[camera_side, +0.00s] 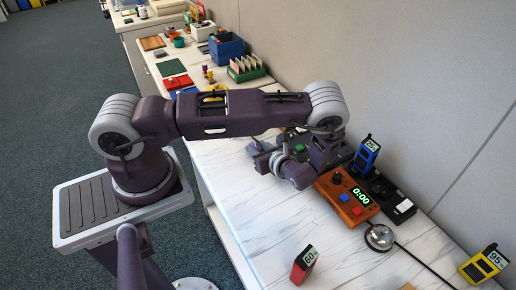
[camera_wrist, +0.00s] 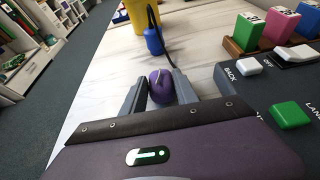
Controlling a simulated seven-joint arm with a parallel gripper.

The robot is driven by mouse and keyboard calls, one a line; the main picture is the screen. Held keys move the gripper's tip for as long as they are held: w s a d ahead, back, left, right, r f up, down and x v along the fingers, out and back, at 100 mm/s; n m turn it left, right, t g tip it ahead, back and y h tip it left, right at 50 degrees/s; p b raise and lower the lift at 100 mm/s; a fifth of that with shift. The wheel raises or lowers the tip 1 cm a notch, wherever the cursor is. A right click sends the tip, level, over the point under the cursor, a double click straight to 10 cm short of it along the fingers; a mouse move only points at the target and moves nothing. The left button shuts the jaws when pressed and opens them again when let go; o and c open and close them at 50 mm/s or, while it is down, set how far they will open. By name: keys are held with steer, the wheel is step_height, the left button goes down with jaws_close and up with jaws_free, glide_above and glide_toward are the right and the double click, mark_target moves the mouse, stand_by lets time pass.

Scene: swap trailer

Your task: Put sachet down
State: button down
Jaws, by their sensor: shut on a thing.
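The purple sachet (camera_wrist: 161,86) is a small rounded pouch in the wrist view. It sits between the two fingers of my gripper (camera_wrist: 160,92), which is shut on it. In the side view my gripper (camera_side: 263,156) is low over the white worktop, left of the control devices, and a bit of purple shows at its fingertips. I cannot tell whether the sachet touches the worktop.
A dark panel (camera_wrist: 262,84) with a green button lies close to the right of my gripper. Beyond the sachet are a blue object (camera_wrist: 154,42) and a yellow container (camera_wrist: 140,14), with a dark cable. An orange timer box (camera_side: 346,199) stands right in the side view. The front worktop is mostly clear.

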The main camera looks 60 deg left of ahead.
steer(key=c, duration=0.9)
jaws_free()
steer(key=shift+c, duration=0.2)
